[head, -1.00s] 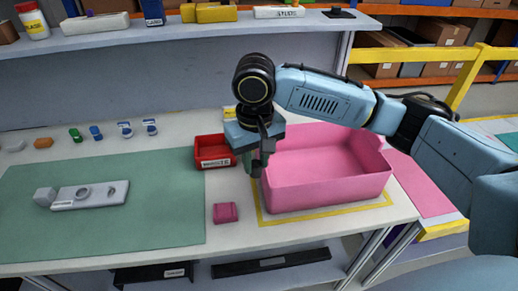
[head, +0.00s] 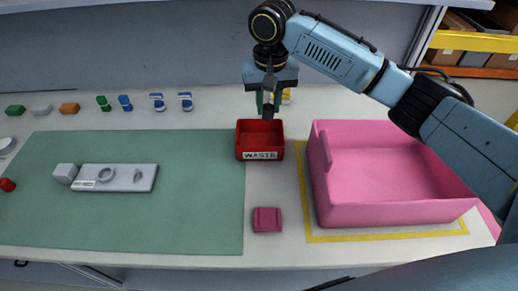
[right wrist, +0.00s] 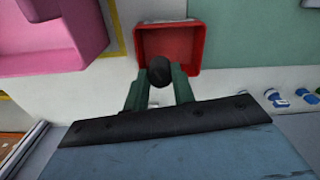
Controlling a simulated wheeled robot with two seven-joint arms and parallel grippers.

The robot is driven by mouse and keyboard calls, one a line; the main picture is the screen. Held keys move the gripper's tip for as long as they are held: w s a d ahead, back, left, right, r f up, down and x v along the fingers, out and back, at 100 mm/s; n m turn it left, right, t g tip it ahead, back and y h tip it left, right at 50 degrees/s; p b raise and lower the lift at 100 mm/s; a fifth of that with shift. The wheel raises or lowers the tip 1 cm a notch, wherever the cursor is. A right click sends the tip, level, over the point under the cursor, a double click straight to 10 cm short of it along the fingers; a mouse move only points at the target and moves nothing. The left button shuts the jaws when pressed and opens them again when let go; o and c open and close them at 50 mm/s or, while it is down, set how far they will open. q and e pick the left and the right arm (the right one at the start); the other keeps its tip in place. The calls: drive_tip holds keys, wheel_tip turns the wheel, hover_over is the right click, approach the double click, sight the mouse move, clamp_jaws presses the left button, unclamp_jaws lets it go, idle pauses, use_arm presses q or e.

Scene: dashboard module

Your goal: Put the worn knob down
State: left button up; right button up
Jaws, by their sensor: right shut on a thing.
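My right gripper (head: 268,106) is shut on the worn knob, a small dark round piece. The knob (right wrist: 159,69) shows clearly between the green fingertips in the right wrist view; in the head view it is hard to tell from the fingers. The gripper points down at the back edge of the red bin marked WASTE (head: 241,150), with the knob apparently above it. In the right wrist view the knob overlaps the near rim of the red bin (right wrist: 196,45). The bin floor that shows looks empty. My left gripper is out of view.
A large pink bin (head: 390,214) stands right of the red bin. A pink block (head: 267,220) lies in front. A grey panel (head: 128,179) lies on the green mat (head: 190,225). Several small coloured parts line the back left.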

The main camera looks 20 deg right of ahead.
drive_tip(key=f+b, duration=0.1)
drive_tip(key=f, duration=0.2)
drive_tip(key=w+a+f, duration=0.1)
drive_tip(key=f, duration=0.3)
drive_tip(key=w+f+b, duration=0.1)
drive_tip(key=f, duration=0.2)
drive_tip(key=shift+w+a+f+b, duration=0.1)
drive_tip(key=shift+a+f+b, duration=0.05)
drive_tip(key=shift+f+b, duration=0.2)
drive_tip(key=shift+f, duration=0.4)
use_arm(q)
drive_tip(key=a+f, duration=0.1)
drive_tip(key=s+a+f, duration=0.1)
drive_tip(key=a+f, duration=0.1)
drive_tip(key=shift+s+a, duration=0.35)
use_arm(e)
drive_tip(key=shift+f, duration=0.2)
